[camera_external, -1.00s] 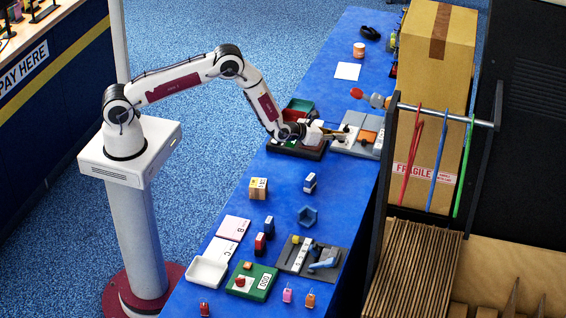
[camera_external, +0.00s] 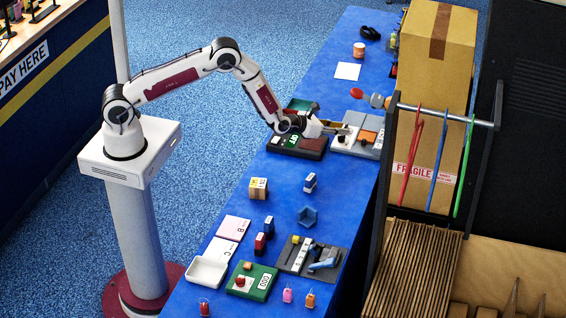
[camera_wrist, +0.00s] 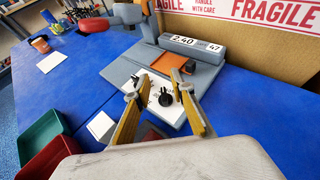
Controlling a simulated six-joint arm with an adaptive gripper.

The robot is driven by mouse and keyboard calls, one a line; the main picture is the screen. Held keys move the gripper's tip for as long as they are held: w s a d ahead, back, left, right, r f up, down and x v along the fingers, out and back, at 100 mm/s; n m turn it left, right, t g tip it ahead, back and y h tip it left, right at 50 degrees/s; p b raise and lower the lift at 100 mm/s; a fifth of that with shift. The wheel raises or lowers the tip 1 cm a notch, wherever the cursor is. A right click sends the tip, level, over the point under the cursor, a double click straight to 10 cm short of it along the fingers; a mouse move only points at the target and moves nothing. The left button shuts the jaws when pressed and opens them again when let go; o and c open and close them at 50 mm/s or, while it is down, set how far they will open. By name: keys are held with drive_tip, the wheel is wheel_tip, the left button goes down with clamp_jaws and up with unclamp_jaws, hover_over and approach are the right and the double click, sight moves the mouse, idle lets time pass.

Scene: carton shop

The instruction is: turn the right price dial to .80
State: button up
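The grey pricing machine (camera_wrist: 178,72) stands ahead of my gripper in the wrist view, with a display (camera_wrist: 195,42) that appears to read 2.40 and 47. A black dial (camera_wrist: 165,98) sits on its white plate (camera_wrist: 150,86). Part of a second dark dial (camera_wrist: 184,89) shows by the right finger, partly hidden. My gripper (camera_wrist: 162,105) is open, its yellowish fingers on either side of the dials, with nothing gripped. Whether a finger touches the right dial cannot be told. In the external view my gripper (camera_external: 342,129) is over the machine's (camera_external: 362,143) near left part.
An orange pad (camera_wrist: 172,68) lies on the machine. Green (camera_wrist: 40,128) and red (camera_wrist: 52,158) trays are at left. A large carton (camera_external: 436,60) and a rack with coloured bands (camera_external: 440,115) stand to the right.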

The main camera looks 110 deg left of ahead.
wheel_tip(320, 180, up, 7)
drive_tip(key=shift+f, duration=0.15)
idle(0.4)
